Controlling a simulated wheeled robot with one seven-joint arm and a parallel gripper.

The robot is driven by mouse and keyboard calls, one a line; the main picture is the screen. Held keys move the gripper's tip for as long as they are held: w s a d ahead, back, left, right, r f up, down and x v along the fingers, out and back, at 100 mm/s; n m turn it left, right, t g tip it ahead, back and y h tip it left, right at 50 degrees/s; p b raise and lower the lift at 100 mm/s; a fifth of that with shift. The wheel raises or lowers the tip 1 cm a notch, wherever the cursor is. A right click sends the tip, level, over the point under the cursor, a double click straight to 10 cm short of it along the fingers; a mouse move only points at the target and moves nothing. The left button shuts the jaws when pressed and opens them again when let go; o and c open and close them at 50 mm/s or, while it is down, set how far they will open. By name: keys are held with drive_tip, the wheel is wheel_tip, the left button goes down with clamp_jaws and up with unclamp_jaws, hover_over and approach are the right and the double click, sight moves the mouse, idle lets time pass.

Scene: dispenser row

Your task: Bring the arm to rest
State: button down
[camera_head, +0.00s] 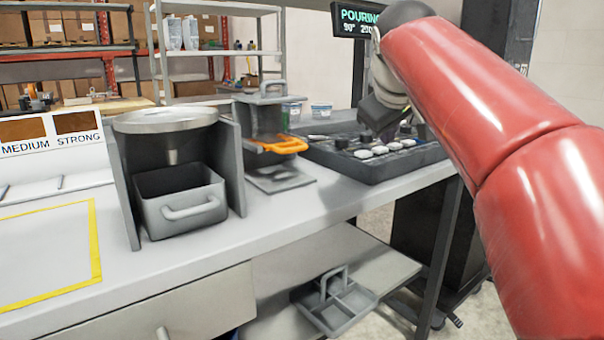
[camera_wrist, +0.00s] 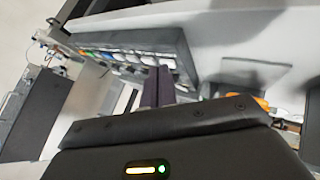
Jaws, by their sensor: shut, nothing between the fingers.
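My red arm reaches in from the right in the head view. The arm's upper end and part of the wrist hide the space behind the gripper. I cannot tell in the head view how far the fingertips are above the tray.
A grey dispenser with a drawer (camera_head: 180,200) and a smaller stand with an orange part (camera_head: 285,146) stand left of the tray. A display (camera_head: 356,22) rises behind. A grey caddy (camera_head: 336,308) sits on the lower shelf. The yellow-outlined bench area (camera_head: 45,255) is clear.

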drive_tip(key=s+f+m+g+y, duration=0.1)
drive_tip(key=s+f+m, duration=0.2)
drive_tip(key=s+f, duration=1)
drive_tip(key=s+f+m+g, duration=0.2)
drive_tip(key=s+f+m, duration=0.1)
drive_tip(key=s+f, duration=1)
wheel_tip(320, 180, down, 5)
drive_tip(key=shift+s+r+y, duration=0.1)
drive_tip(key=shift+s+y, duration=0.2)
drive_tip(key=shift+y, duration=0.1)
idle(2.8)
